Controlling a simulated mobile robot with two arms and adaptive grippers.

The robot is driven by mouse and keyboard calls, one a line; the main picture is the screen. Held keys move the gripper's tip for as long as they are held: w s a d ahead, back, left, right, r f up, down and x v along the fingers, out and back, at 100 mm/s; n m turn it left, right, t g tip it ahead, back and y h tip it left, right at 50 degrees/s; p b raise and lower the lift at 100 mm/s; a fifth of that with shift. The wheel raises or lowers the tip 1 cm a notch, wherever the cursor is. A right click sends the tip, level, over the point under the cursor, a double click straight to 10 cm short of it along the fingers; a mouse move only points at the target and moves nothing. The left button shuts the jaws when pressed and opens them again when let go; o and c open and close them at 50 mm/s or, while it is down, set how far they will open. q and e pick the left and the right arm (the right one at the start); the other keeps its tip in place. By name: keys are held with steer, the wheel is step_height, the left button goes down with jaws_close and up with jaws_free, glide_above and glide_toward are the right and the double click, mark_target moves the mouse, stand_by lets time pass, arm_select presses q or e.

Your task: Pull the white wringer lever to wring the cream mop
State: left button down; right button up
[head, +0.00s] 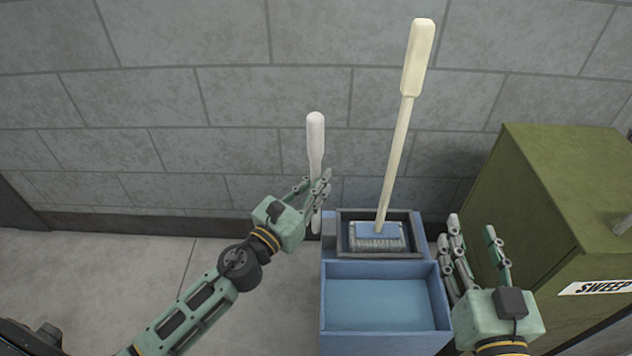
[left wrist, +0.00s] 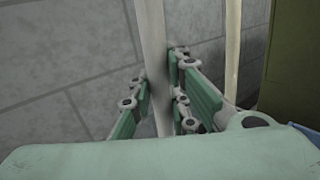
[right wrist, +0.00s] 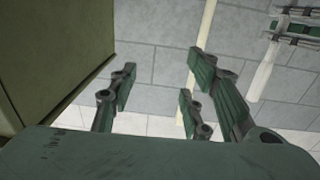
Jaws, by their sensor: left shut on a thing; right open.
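The white wringer lever (head: 315,140) stands nearly upright at the left side of the blue mop bucket (head: 385,268). My left gripper (head: 318,186) is shut on the lever below its thick grip; the lever also shows between the fingers in the left wrist view (left wrist: 151,35). The cream mop (head: 398,150) leans slightly right, its head (head: 377,238) in the dark-rimmed wringer (head: 424,246) at the back of the bucket. My right gripper (head: 472,240) is open and empty, right of the bucket. The mop handle shows beyond its fingers in the right wrist view (right wrist: 207,30).
A green cabinet (head: 535,200) marked "SWEEP" stands close to the right of my right gripper. A grey block wall (head: 230,100) runs behind the bucket. The floor (head: 270,290) left of the bucket is clear.

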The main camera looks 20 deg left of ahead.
arm_select(q)
steer(key=shift+w+a+p, duration=0.1)
steer(key=shift+w+p, duration=0.15)
steer(key=shift+p, duration=0.3)
steer(key=c, duration=1.6)
jaws_free()
arm_select(e)
step_height(320, 180, down, 6)
steer(key=s+d+g+h, duration=0.1)
steer(key=g, duration=0.2)
steer(key=shift+s+d+g, duration=0.15)
steer(key=shift+s+g, duration=0.1)
steer(key=shift+g, duration=0.05)
arm_select(q)
steer(key=shift+s, duration=0.1)
arm_select(e)
steer(key=shift+f, duration=0.15)
arm_select(q)
steer(key=v, duration=1.1)
steer(key=shift+s+a+r, duration=0.1)
steer(key=shift+s+a, duration=0.05)
steer(key=shift+s, duration=0.25)
